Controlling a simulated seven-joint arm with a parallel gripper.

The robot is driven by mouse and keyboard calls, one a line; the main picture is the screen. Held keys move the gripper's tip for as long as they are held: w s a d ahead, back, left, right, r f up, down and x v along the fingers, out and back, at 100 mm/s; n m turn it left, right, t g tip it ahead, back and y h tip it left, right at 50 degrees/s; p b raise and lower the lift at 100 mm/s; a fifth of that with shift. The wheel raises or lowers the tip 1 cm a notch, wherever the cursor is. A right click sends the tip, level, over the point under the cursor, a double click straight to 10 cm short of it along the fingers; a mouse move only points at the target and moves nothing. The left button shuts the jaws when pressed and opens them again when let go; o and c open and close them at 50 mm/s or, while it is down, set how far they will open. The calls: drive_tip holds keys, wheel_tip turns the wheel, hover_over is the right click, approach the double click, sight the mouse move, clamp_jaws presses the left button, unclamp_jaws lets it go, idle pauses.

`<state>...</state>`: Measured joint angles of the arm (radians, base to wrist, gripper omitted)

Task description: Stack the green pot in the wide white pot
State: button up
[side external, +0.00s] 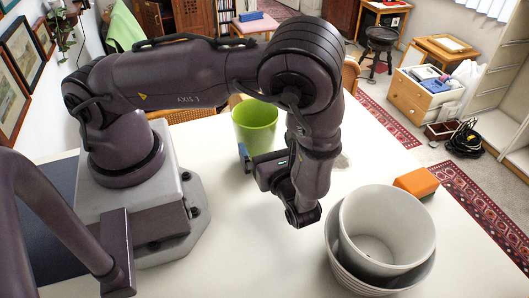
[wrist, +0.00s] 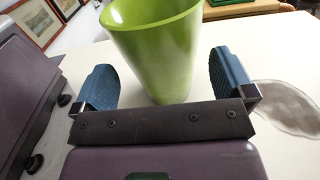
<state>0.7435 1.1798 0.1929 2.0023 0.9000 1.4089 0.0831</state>
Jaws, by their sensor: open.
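The green pot (side external: 255,128) stands upright on the white table, behind my gripper (side external: 262,156) in the side view. In the wrist view the green pot (wrist: 158,45) rises in front of the palm, between the lines of the two blue fingers. My gripper (wrist: 160,62) is open, with a finger on either side and gaps to the pot. How deep the pot sits between the fingers is hard to tell. The wide white pot (side external: 340,262) stands at the table's right front, with a smaller off-white pot (side external: 388,228) inside it.
An orange block (side external: 416,182) lies just behind the white pots, near the table's right edge. A grey patch (wrist: 288,105) shows on the table right of the gripper. The table (side external: 255,255) is clear between my base and the white pots.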

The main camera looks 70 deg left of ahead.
sight(264, 130)
wheel_tip(264, 130, up, 2)
drive_tip(key=shift+r, duration=0.4)
drive_tip(key=c, duration=0.3)
drive_tip(key=shift+r, duration=0.1)
drive_tip(key=c, duration=0.9)
